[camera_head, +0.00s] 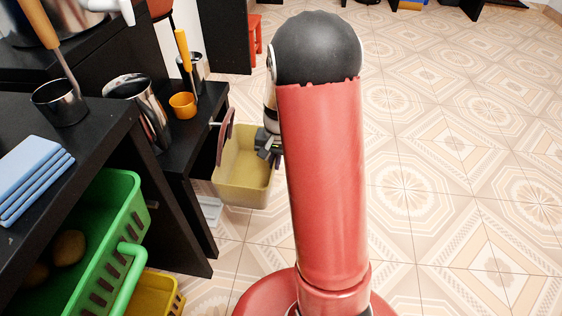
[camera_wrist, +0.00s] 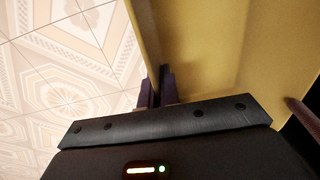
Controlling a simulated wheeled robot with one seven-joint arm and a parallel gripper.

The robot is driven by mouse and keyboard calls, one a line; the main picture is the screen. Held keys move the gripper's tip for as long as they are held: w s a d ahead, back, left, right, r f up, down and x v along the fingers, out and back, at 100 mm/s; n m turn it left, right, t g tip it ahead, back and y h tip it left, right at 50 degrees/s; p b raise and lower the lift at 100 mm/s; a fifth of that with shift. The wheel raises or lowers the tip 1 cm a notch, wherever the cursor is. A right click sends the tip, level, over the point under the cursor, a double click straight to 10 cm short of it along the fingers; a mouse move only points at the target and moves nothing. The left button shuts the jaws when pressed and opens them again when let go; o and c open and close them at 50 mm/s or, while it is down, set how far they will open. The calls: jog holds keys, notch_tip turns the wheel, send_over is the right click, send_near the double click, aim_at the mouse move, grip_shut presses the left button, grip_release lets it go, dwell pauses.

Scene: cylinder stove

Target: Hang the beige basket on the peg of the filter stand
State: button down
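The beige basket (camera_head: 243,180) hangs in the air beside the black filter stand (camera_head: 187,145), open side up. A dark red-brown loop (camera_head: 226,135), which looks like its handle, rises at its left side, close to the stand. A short pale peg (camera_head: 215,124) sticks out from the stand's right side near this loop; I cannot tell whether they touch. My gripper (camera_head: 268,148) is at the basket's right wall. In the wrist view my gripper's fingers (camera_wrist: 157,90) pinch the wall of the basket (camera_wrist: 205,45), and part of the red-brown loop (camera_wrist: 301,112) shows at right.
An orange cup (camera_head: 183,105) and metal vessels stand on the black tops at left. A green crate (camera_head: 130,190) and a yellow crate (camera_head: 163,293) are at lower left. A white tray (camera_head: 209,212) lies below the basket. Tiled floor (camera_head: 450,180) at right is clear.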

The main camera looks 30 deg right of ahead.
jog(key=shift+w+a+f, duration=0.15)
jog(key=shift+w+a, duration=0.3)
jog(key=shift+a, duration=0.3)
jog(key=shift+w+a+f, duration=0.35)
jog(key=shift+a+f, duration=0.05)
jog(key=c, duration=1.6)
grip_release()
jog(key=shift+o, duration=0.2)
jog(key=shift+r+p, duration=0.9)
jog(key=shift+r, duration=3.25)
notch_tip(320, 180, up, 16)
jog(key=n+t+p, duration=0.2)
jog(key=n+p, duration=0.1)
jog(key=p, duration=0.2)
send_over(266, 178)
jog(key=s+a, duration=0.5)
jog(key=s, duration=0.4)
jog(key=s+a+r+n+t+p, duration=0.1)
jog(key=s+r+n+p, duration=0.1)
jog(key=s+r, duration=0.3)
jog(key=s+a+r+n+t+p, duration=0.2)
jog(key=s+r, duration=0.3)
jog(key=s, duration=0.4)
jog(key=shift+a+h+p, duration=0.3)
jog(key=shift+p, duration=0.25)
